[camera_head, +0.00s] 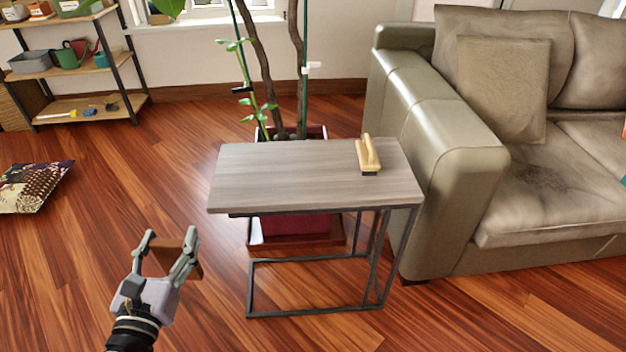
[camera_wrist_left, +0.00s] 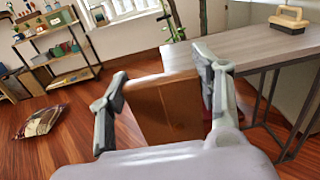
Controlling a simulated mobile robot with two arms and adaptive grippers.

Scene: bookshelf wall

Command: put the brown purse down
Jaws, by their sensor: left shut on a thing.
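My left gripper (camera_head: 168,252) is shut on the brown purse (camera_head: 172,258), which shows between its fingers. It holds the purse in the air to the left of the side table and apart from it. In the left wrist view the purse (camera_wrist_left: 165,108) is a flat brown shape between the two fingers of the gripper (camera_wrist_left: 165,88). Its lower part is hidden by the gripper body. The grey wooden side table (camera_head: 290,185) stands to the right on a dark metal frame. My right gripper is in neither view.
A tan-handled brush (camera_head: 368,157) stands on the table's back right; the rest of the tabletop is bare. A potted plant (camera_head: 290,235) stands behind the table. A beige sofa (camera_head: 430,150) is close on the right. A patterned cushion (camera_head: 32,187) lies on the floor at left, near a shelf (camera_head: 85,104).

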